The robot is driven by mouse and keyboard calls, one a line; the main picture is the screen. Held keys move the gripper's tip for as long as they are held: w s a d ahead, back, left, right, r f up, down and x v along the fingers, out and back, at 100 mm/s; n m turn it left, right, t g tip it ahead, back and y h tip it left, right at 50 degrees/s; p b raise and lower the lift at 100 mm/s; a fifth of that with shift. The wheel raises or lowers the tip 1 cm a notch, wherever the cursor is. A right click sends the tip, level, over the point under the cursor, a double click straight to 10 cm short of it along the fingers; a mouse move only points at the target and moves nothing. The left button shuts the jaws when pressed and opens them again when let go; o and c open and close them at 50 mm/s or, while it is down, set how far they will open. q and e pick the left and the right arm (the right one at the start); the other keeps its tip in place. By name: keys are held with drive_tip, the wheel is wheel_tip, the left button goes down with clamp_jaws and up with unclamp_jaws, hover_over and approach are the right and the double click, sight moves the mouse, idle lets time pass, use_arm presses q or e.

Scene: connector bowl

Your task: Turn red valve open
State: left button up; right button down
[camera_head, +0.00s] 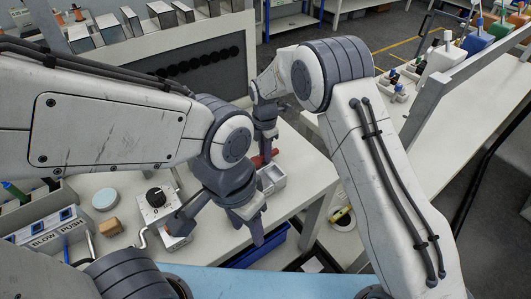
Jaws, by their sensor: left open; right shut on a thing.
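The red valve (263,158) shows as a small red bar on the white bench, beside a small grey open box, and is partly hidden. My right gripper (266,150) points down at the red valve and is shut on it; its fingertips are hard to see. My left gripper (252,225) is lower and nearer, pointing down, open and empty, near the bench's front edge and apart from the valve.
The grey box (271,180) stands just in front of the valve. A white dial box (157,201), a tan block (110,227) and a pale round disc (105,199) are at the left. A blue bin (262,247) is below the bench edge.

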idle(0.4)
drive_tip(key=c, duration=0.8)
unclamp_jaws()
drive_tip(key=shift+o, duration=0.2)
drive_tip(key=shift+r, duration=0.1)
wheel_tip(320, 180, up, 10)
drive_tip(key=b, duration=0.2)
drive_tip(key=shift+r, duration=0.2)
